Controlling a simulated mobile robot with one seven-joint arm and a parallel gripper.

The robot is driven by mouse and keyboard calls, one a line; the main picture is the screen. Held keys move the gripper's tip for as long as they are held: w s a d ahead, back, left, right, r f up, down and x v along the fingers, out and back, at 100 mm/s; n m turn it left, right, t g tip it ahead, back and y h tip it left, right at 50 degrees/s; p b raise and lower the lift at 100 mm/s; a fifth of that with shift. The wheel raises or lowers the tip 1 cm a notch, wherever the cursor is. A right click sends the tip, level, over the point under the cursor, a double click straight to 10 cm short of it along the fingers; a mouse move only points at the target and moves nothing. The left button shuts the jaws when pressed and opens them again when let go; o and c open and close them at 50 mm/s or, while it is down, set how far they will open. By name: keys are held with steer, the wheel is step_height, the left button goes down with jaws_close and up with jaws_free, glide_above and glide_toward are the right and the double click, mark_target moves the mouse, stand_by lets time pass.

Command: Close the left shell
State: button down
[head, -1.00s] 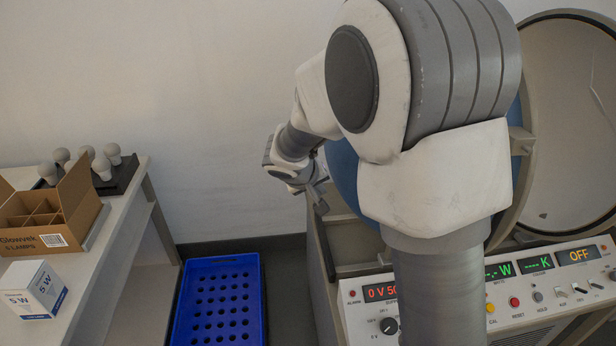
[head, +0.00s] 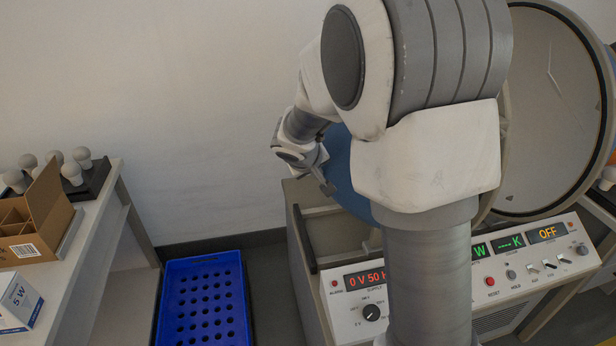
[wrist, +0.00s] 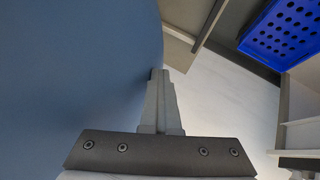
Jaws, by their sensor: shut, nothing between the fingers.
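The left shell (head: 340,169) is a large, blue, rounded shell standing open at the instrument, mostly hidden behind my arm in the head view. In the wrist view its smooth blue surface (wrist: 75,75) fills the left side. My gripper (head: 327,188) is at the shell's left side, above the instrument's left end. In the wrist view the gripper (wrist: 158,78) has its fingers together and empty, right along the blue surface's edge. I cannot tell whether they touch it.
The other round shell (head: 555,110) stands open at right, its grey inside showing. The control panel (head: 410,290) is in front. A blue perforated crate (head: 203,300) lies low at left. A table at far left holds a cardboard box (head: 40,220), a lamp carton (head: 18,303) and several bulbs.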

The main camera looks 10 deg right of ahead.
steer(key=d, duration=1.5)
steer(key=shift+p, duration=0.35)
